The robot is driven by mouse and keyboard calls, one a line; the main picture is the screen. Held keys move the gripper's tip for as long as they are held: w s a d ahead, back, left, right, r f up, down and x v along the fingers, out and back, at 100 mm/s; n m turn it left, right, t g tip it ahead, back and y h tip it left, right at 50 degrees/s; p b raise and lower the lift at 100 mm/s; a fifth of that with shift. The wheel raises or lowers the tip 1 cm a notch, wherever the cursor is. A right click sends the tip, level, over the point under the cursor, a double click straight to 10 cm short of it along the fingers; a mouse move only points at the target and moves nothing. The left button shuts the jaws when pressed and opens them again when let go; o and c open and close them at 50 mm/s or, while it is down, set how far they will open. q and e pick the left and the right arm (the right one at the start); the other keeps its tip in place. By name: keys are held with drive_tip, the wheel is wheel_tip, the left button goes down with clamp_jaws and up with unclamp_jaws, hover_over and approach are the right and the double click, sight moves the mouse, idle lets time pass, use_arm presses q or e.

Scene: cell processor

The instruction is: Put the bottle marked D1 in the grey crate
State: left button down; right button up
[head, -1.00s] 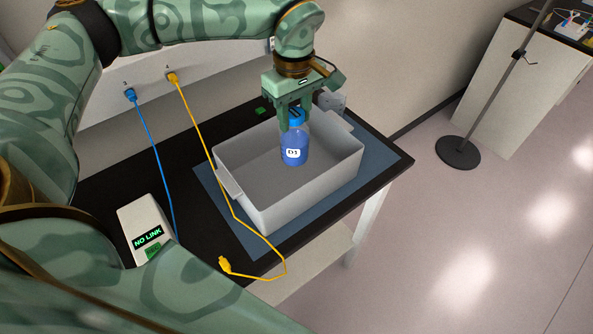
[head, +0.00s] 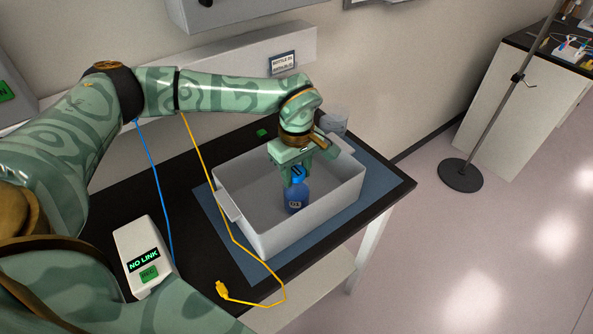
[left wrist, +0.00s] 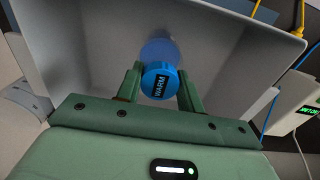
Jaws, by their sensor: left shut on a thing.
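The bottle marked D1 (head: 295,196) is blue with a blue cap and stands upright inside the grey crate (head: 290,238). Whether its base touches the crate floor I cannot tell. My left gripper (head: 298,176) is shut on the bottle's cap from above, low in the crate. In the left wrist view, the cap (left wrist: 159,81) reads WARM and sits between the two fingers of the left gripper (left wrist: 160,90). The crate's wall and floor show beyond it. My right gripper is not in view.
The crate stands on a blue mat (head: 368,170) on a black table. A white box reading NO LINK (head: 143,258) stands at the left. A yellow cable (head: 222,290) runs along the crate's left side, its plug at the table's front. A blue cable (head: 160,195) runs nearby.

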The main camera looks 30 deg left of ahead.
use_arm(q)
drive_tip(key=c, duration=0.9)
unclamp_jaws()
drive_tip(key=shift+f, duration=0.1)
wheel_tip(320, 180, up, 12)
drive_tip(key=p, duration=0.1)
drive_tip(key=shift+r, duration=0.2)
drive_tip(key=shift+f, duration=0.1)
